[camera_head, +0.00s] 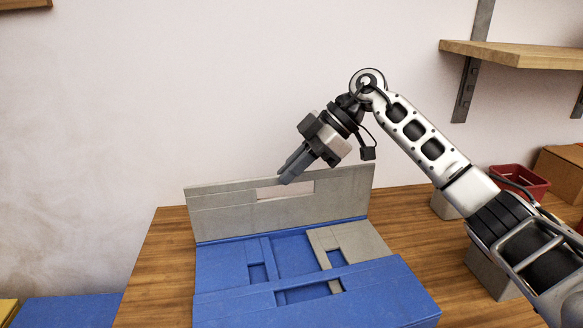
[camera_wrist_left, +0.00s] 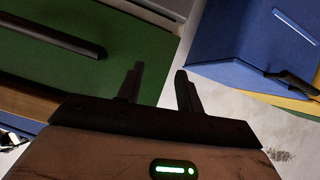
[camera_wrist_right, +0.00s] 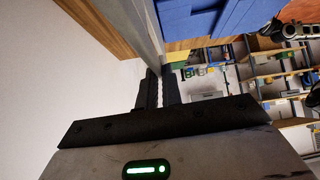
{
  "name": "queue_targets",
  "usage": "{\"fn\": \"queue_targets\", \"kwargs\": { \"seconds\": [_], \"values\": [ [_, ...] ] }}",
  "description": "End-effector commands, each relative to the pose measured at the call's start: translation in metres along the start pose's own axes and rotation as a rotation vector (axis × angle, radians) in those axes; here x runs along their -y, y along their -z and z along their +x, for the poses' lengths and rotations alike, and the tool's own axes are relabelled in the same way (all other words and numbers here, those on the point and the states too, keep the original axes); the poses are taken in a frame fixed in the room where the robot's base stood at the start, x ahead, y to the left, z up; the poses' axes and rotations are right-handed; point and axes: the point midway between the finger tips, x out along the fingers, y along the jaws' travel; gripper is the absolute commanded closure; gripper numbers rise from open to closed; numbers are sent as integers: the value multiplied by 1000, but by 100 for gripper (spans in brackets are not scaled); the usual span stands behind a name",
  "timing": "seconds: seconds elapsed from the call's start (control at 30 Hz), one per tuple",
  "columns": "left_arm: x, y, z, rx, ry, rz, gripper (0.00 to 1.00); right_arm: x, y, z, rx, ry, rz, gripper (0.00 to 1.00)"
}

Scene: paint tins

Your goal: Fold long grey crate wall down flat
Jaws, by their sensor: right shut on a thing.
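The long grey crate wall (camera_head: 343,195) stands upright along the back of the crate, with a slot in its upper part. The blue crate panels (camera_head: 228,268) lie low and flat in front of it, with a grey panel (camera_head: 362,242) lying flat among them at the right. My right gripper (camera_head: 288,177) is at the upper edge of the long wall, near the slot, shut on the wall. The right wrist view shows its fingers (camera_wrist_right: 160,75) close together at the grey wall (camera_wrist_right: 138,28). My left gripper (camera_wrist_left: 158,70) is open and empty, outside the head view.
The crate lies on a wooden table (camera_head: 160,255) against a pale wall. A red bin (camera_head: 520,182) and grey blocks stand to the right. A wooden shelf (camera_head: 520,53) is at the upper right. The left wrist view shows a green drawer-like front (camera_wrist_left: 95,85) and a blue box (camera_wrist_left: 240,45).

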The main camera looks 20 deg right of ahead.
Motion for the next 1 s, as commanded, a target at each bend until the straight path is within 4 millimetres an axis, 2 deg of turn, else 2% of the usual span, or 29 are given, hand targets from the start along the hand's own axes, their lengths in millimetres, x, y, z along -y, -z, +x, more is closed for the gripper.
{"fn": "queue_targets", "kwargs": {
  "seconds": [0.4, 0.67, 1.0],
  "values": [
    [1, -2, 3, -11, 0, 5, 64, 35, -5, 3, 6, -165, -168, 100],
    [-1, 6, -1, -15, -2, 2, 64, 59, -10, 9, 5, -154, -157, 100],
    [0, 0, 0, 5, -1, -1, 64, 76, -19, 19, 7, -147, -151, 100]
  ]
}}
